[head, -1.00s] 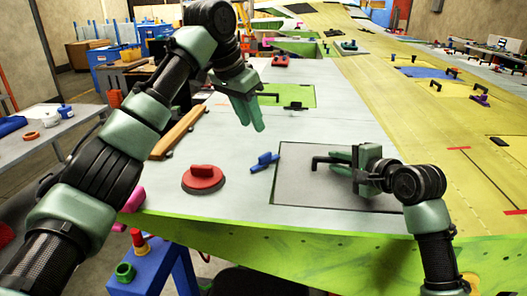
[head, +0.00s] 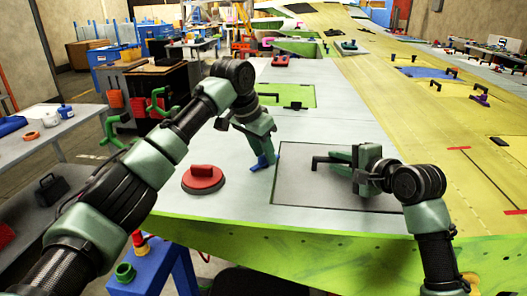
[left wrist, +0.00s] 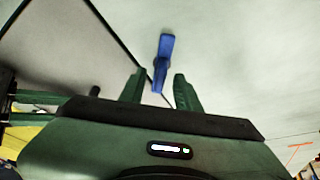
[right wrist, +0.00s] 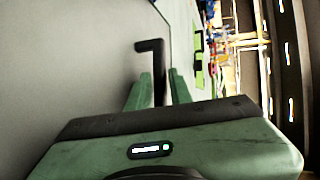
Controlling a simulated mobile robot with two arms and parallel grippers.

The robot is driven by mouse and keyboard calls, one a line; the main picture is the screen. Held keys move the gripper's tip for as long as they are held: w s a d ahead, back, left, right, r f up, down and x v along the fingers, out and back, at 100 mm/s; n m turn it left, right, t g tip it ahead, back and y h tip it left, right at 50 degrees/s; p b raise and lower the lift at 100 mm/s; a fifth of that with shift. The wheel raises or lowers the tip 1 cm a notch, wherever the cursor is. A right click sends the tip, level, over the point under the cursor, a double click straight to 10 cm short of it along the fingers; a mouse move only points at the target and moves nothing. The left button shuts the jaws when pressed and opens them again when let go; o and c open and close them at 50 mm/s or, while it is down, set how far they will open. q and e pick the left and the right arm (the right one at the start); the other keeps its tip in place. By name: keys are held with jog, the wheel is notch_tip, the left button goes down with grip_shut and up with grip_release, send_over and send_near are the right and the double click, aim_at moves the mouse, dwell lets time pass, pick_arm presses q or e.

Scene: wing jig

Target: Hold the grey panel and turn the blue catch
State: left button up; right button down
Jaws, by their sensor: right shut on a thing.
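The grey panel (head: 300,190) lies in the wing's pale surface. My right gripper (head: 343,163) is shut on the panel's black handle (head: 320,160); the handle's bent end also shows beyond the fingers in the right wrist view (right wrist: 149,46). The blue catch (head: 262,163) sits just left of the panel, near its edge. My left gripper (head: 264,147) is directly over the catch, pointing down. In the left wrist view its fingers are apart, with the catch (left wrist: 166,50) in line with the gap between them. Whether a finger touches the catch is unclear.
A red round disc with a grip (head: 203,179) lies on the wing left of the catch. A green panel with a black handle (head: 288,96) is farther back. A blue stand (head: 150,272) is below the wing's green front edge.

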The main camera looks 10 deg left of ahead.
pick_arm(q)
grip_shut()
pick_arm(e)
jog(key=shift+f, duration=0.15)
pick_arm(q)
jog(key=shift+n, duration=0.3)
jog(key=n+y, duration=0.1)
jog(key=n, duration=0.2)
jog(key=shift+d+t, duration=0.15)
jog(key=shift+t, duration=0.25)
jog(key=shift+n+y, duration=0.8)
jog(key=shift+n, duration=1)
grip_release()
